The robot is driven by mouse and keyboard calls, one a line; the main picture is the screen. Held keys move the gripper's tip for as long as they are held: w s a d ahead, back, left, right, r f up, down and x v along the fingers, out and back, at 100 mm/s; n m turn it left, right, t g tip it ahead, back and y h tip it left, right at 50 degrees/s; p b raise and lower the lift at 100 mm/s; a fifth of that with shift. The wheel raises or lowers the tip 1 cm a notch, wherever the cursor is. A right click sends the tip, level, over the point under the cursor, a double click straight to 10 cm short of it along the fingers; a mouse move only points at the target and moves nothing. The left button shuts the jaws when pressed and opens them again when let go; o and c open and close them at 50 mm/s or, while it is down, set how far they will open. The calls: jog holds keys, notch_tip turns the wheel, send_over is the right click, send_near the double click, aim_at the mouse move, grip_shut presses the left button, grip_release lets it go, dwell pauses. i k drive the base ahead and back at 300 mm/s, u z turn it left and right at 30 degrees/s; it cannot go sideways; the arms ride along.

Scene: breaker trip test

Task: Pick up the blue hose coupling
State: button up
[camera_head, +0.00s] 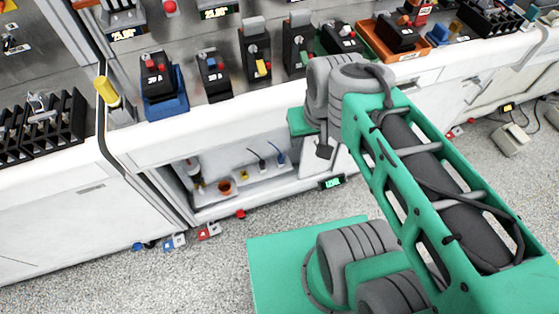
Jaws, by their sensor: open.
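I cannot clearly identify the blue hose coupling. One small blue piece (438,35) sits on the counter at the upper right, beside the orange tray. Another small blue object (281,158) stands on the open shelf under the counter, with a dark cable by it. A small blue item (137,247) lies on the floor at the lower left. All are too small to tell their exact form. My green and grey arm crosses the right half of the view, over the counter's front edge. My gripper's fingers do not show.
The white counter (230,128) carries several breaker units, one on a blue base (165,103). A black rack (42,128) stands at the left and an orange tray (385,42) at the upper right. A brown pot (226,187) is on the shelf.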

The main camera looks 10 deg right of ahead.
aim_at(281, 160)
jog(key=u, duration=3.5)
jog(key=k, duration=0.95)
jog(key=z, duration=0.55)
